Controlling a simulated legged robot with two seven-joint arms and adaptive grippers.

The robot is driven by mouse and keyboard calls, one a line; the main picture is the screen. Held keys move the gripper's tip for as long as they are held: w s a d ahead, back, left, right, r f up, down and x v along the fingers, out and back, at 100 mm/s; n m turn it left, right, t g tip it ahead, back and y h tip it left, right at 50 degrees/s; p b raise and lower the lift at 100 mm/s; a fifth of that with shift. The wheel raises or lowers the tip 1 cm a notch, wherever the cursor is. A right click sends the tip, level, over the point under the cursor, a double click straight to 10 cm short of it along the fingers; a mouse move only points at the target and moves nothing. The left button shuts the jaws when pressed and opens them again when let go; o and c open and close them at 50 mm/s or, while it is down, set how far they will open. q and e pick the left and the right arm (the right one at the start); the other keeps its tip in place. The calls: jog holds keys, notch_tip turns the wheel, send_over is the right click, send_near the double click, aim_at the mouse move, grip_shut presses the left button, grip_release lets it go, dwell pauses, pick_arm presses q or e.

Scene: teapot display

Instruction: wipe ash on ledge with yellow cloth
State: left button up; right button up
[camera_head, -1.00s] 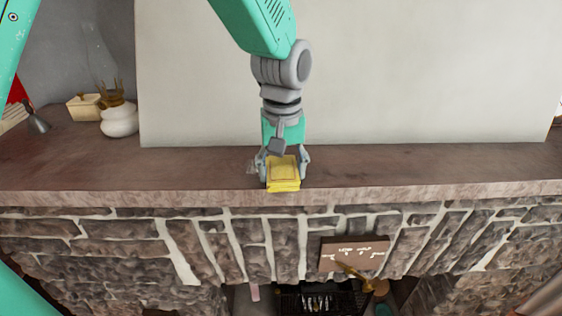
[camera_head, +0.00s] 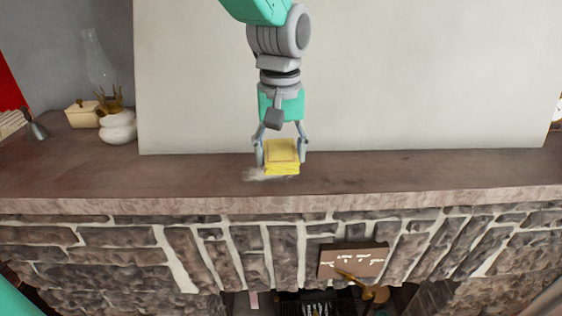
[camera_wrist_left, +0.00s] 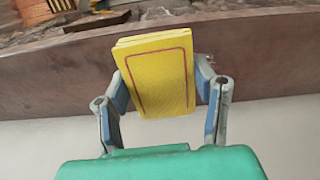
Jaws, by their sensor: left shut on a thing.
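My left gripper (camera_head: 281,150) is shut on the folded yellow cloth (camera_head: 282,158) over the ledge (camera_head: 400,176). The cloth also shows in the left wrist view (camera_wrist_left: 158,75), between the two fingers (camera_wrist_left: 163,92), with a thin red line near its edges. A pale grey smear of ash (camera_head: 258,175) lies on the ledge at the left of the cloth and partly by its lower edge. I cannot tell whether the cloth touches the ledge. My right gripper is not in view.
A white jar (camera_head: 118,127), a cream box (camera_head: 82,112) and a grey cone-shaped thing (camera_head: 36,129) stand at the ledge's left end. A large pale panel (camera_head: 400,80) stands behind. A brown sign (camera_head: 353,261) is on the stone front below. The ledge to the right is clear.

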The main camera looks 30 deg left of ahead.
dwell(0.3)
pick_arm(q)
jog(key=shift+r, duration=1.55)
jog(key=shift+a, duration=0.1)
